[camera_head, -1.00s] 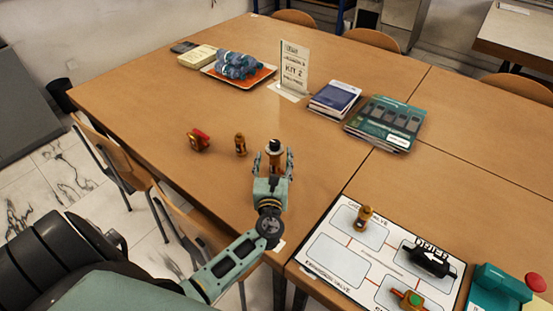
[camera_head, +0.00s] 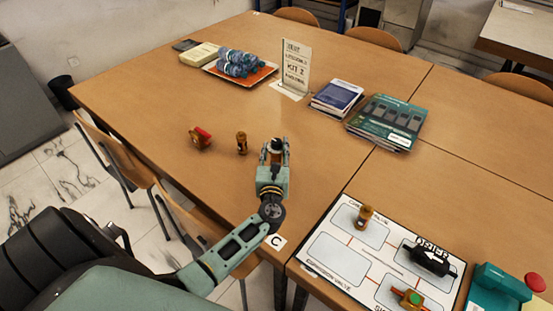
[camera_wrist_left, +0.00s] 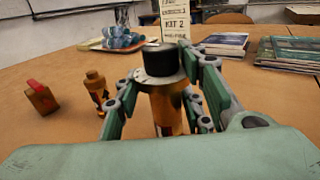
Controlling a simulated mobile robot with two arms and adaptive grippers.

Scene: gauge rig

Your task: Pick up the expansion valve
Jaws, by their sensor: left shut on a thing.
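The expansion valve appears to be the brass cylinder with a black cap and pale collar; it stands upright in the left wrist view (camera_wrist_left: 163,85) and shows partly in the head view (camera_head: 276,146). My left gripper (camera_head: 274,152) is shut on it, with green-padded fingers on both sides of its body in the left wrist view (camera_wrist_left: 160,100). Its lower end is hidden, so I cannot tell whether it touches the table. The board (camera_head: 335,262) at the lower right has an empty box labelled expansion valve. My right gripper is not in view.
A small brass part (camera_head: 241,144) and a red-handled brass valve (camera_head: 200,138) stand left of the gripper. A sign (camera_head: 296,67), books (camera_head: 387,122) and an orange tray (camera_head: 262,73) stand farther back.

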